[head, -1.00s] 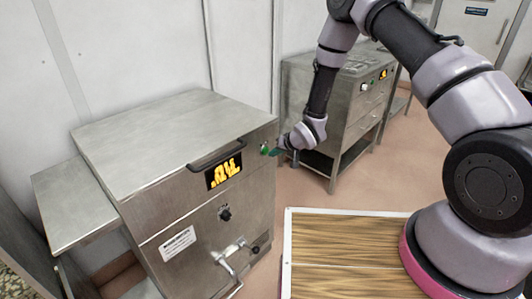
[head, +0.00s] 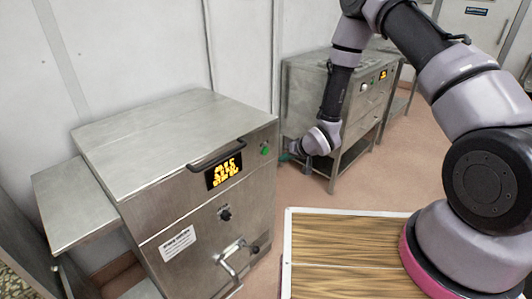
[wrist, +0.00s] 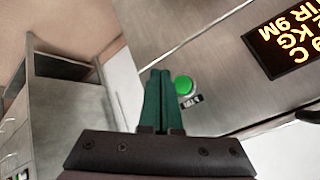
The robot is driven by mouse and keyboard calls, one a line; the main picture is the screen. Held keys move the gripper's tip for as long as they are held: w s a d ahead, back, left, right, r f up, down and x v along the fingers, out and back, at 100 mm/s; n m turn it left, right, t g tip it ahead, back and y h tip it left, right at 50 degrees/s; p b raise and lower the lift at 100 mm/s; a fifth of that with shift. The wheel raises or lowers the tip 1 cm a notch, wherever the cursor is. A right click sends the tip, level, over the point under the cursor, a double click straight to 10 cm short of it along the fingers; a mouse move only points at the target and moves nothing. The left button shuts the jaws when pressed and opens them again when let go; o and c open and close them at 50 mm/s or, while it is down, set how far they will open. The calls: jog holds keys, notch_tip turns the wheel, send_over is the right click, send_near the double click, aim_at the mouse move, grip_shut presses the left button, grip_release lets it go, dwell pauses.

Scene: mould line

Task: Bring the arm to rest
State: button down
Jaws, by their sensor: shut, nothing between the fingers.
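My gripper (wrist: 159,88) shows in the wrist view with its two green fingers closed together and nothing between them. In the head view my gripper (head: 285,156) is a small green tip beside the right front corner of the near steel machine (head: 165,130), apart from it. My arm bends up and over from the right side and hangs down between the two machines. The green round button (head: 265,149) on the near machine is in clear view. In the wrist view the button (wrist: 183,87) lies just right of the fingertips.
The near machine has a lit display (head: 224,172), a lid handle (head: 217,154) and a front lever (head: 231,257). A second steel machine (head: 352,100) stands behind my arm. A wooden board surface (head: 340,245) lies in front. Pinkish floor (head: 295,190) is free between the machines.

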dwell(0.4)
jog(key=w+d+r+m+h, duration=0.1)
jog(key=d+r, duration=0.3)
jog(key=r, duration=0.4)
jog(key=w+d+r+t+h, duration=0.15)
jog(key=d+r, duration=0.25)
jog(key=r, duration=0.4)
jog(key=w+d+r+m+h, duration=0.15)
jog(key=d+r, duration=0.25)
jog(key=r, duration=0.4)
jog(key=s+d+r+m+h, duration=0.1)
jog(key=s+d+r, duration=0.25)
jog(key=r, duration=0.35)
jog(key=s+d+r, duration=0.3)
jog(key=d+r, duration=0.2)
jog(key=r, duration=0.2)
jog(key=s+d+r+m, duration=0.1)
jog(key=s+d+r, duration=0.1)
jog(key=s+r, duration=0.4)
jog(key=s+d+r+m, duration=0.1)
jog(key=s+r, duration=0.5)
jog(key=s, duration=1.1)
jog(key=shift+s+d+g+y, duration=0.2)
jog(key=shift+d+g+y, duration=0.2)
jog(key=shift+d, duration=0.5)
